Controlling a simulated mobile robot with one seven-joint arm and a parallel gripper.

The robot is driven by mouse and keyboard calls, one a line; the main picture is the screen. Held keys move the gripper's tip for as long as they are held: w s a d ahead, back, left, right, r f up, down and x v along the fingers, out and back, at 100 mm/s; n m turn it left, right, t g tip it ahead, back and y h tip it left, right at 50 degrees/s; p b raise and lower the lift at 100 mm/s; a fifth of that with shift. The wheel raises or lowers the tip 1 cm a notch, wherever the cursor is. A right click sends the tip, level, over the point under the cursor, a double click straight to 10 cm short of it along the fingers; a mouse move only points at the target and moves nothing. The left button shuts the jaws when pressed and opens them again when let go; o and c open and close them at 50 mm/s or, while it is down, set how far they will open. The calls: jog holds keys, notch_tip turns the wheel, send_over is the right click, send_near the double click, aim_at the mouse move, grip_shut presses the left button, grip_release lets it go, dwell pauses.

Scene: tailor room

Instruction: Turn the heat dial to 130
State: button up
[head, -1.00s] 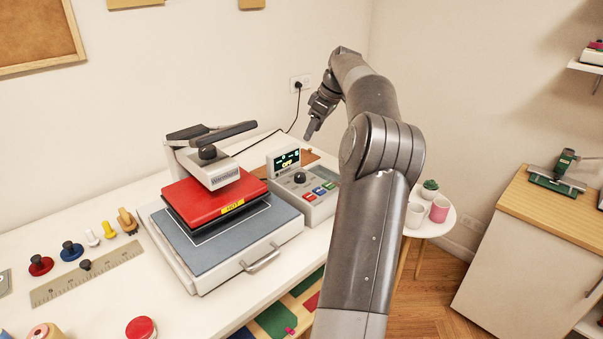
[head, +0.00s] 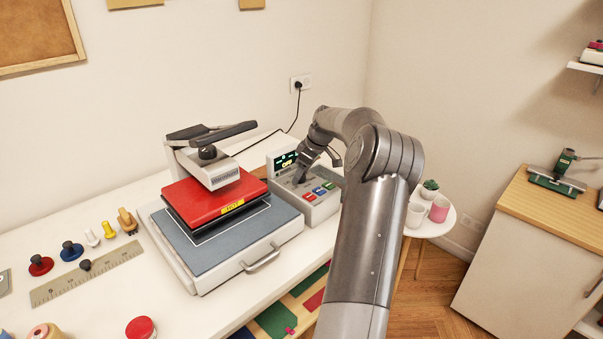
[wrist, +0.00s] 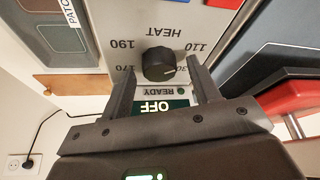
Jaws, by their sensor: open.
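The heat dial (wrist: 158,64) is a round black knob on the grey control box (head: 318,208) beside the heat press. The wrist view shows it upside down, with HEAT and the numbers 190, 170, 110 and a partly covered 130 around it. I cannot clearly read where its pointer sits. My gripper (wrist: 160,78) is open, its two dark fingers on either side of the dial with gaps visible. In the head view my gripper (head: 299,180) is down over the box and hides the dial. The display (head: 286,160) reads OFF.
The heat press (head: 215,200) with its red plate and handle stands left of the box. Coloured buttons (head: 319,190) lie just in front of the dial. Stamps, a ruler (head: 85,274) and a red round item (head: 141,327) lie at the table's left.

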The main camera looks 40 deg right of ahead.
jog(key=shift+w+f, duration=0.1)
jog(key=shift+f, duration=0.1)
jog(key=c, duration=1)
jog(key=shift+a+m, duration=0.1)
jog(key=shift+m, duration=0.2)
jog(key=m+h, duration=0.1)
jog(key=m, duration=0.1)
jog(key=m+h, duration=0.1)
jog(key=m, duration=0.2)
jog(key=shift+a+m+h, duration=0.2)
jog(key=shift+m+h, duration=0.1)
jog(key=m+h, duration=0.1)
jog(key=m, duration=0.2)
jog(key=m+h, duration=0.1)
jog(key=m, duration=0.1)
jog(key=shift+a+m+g, duration=0.1)
jog(key=shift+m+g, duration=0.3)
